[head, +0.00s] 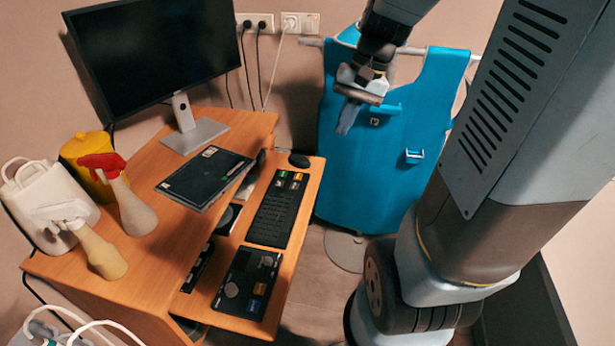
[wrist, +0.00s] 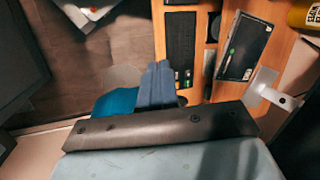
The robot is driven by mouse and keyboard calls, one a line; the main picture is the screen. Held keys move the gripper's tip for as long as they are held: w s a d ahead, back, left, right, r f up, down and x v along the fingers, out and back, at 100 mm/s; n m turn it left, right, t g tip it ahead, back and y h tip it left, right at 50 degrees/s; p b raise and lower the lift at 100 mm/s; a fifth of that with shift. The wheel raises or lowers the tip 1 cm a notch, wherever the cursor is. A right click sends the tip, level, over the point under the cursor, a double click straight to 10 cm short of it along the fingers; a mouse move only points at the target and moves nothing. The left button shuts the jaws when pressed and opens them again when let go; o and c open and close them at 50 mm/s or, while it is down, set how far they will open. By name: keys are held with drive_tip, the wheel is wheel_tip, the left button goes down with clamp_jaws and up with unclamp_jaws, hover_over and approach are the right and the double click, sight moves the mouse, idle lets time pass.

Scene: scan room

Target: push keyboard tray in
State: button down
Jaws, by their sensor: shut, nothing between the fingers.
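The keyboard tray (head: 291,226) is a wooden shelf standing out from under the desk (head: 133,262) on its right side. A black keyboard (head: 278,209), a control panel with dials (head: 247,283) and a mouse (head: 299,160) lie on it. In the wrist view the tray (wrist: 203,52) shows at the top, with the keyboard (wrist: 180,47) on it. My gripper (head: 345,127) is shut and empty, up in front of the blue apron, beyond the tray's far right end. In the wrist view my gripper's fingers (wrist: 158,66) are together and overlap the tray's near left corner; the gap cannot be judged.
A blue apron (head: 375,185) hangs behind my gripper. Bare floor (head: 318,262) lies right of the tray.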

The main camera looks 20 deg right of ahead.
drive_tip(key=w+d+f+m+y, duration=0.4)
drive_tip(key=w+f+m+y, duration=0.1)
drive_tip(key=f, duration=0.5)
drive_tip(key=w+d+f+m+y, duration=0.4)
drive_tip(key=w+f, duration=0.1)
drive_tip(key=f, duration=0.5)
drive_tip(key=d+f+m+t+y, duration=0.1)
drive_tip(key=d+f+m+t, duration=0.2)
drive_tip(key=f, duration=0.4)
drive_tip(key=s+d+f+m+t+y, duration=0.1)
drive_tip(key=f+m+t, duration=0.25)
drive_tip(key=f, duration=0.35)
drive_tip(key=d+f+m+t+y, duration=0.1)
drive_tip(key=d+f+m+t, duration=0.25)
drive_tip(key=f, duration=0.25)
drive_tip(key=s+x, duration=0.1)
drive_tip(key=x, duration=1.3)
drive_tip(key=shift+a+f+m+g, duration=0.3)
drive_tip(key=shift+a+f+g, duration=0.1)
drive_tip(key=shift+a+f, duration=0.15)
drive_tip(key=shift+w, duration=0.2)
